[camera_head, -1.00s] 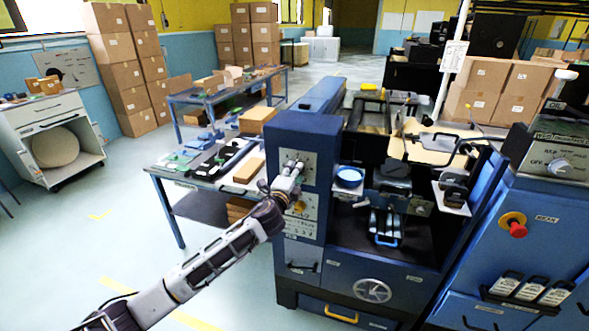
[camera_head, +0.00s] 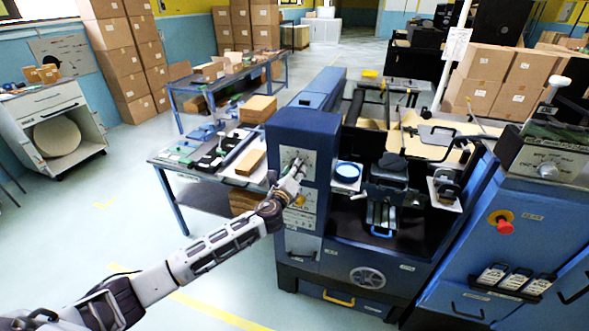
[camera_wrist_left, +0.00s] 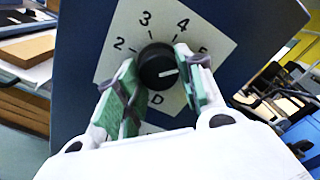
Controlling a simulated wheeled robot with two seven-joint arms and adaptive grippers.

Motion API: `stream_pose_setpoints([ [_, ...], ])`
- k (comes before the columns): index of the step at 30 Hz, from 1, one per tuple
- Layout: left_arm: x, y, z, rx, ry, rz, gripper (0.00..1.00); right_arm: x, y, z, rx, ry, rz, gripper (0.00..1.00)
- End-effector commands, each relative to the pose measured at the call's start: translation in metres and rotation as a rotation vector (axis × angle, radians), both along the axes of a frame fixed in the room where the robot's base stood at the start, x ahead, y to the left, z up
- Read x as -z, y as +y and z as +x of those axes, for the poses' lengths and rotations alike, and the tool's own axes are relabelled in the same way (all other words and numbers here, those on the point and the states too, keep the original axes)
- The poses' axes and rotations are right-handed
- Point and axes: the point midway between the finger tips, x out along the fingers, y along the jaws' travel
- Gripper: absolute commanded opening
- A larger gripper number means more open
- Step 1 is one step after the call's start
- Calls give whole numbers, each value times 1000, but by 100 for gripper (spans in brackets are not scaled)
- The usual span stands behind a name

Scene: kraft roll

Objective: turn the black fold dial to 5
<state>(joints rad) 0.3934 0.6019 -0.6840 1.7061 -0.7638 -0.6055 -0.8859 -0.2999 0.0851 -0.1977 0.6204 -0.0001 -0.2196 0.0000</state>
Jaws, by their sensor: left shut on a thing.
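The black fold dial (camera_wrist_left: 156,58) sits on a white number plate (camera_wrist_left: 125,32) showing 2, 3, 4, a partly covered 5 and a letter D. Its white pointer line points right and slightly upward, a little below the direction of the 5. My left gripper (camera_wrist_left: 158,68) has its green-padded fingers on both sides of the dial, shut on it. In the head view the left gripper (camera_head: 292,172) reaches the plate on the blue machine's (camera_head: 300,130) front, and it hides most of the dial. My right gripper is not in view.
A blue bench (camera_head: 165,160) with tools and cardboard stands left of the machine. A blue round dish (camera_head: 347,170) and a tool bay lie right of the panel. A control cabinet with a red button (camera_head: 505,227) stands far right.

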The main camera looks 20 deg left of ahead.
Motion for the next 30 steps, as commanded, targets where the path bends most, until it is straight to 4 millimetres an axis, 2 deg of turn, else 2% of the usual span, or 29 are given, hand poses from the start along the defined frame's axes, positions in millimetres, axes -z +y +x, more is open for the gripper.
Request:
stream_pose_setpoints([
  [14, 3, -1, -1, 1, 2, 23, 14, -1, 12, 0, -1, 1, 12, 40],
  [15, 3, -1, -1, 1, 2, 22, 39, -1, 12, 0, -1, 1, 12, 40],
  [20, 2, -1, 0, 1, 1, 22, 59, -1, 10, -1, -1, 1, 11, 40],
  [30, 1, 0, 0, 1, 0, 22, 59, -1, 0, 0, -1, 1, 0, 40],
])
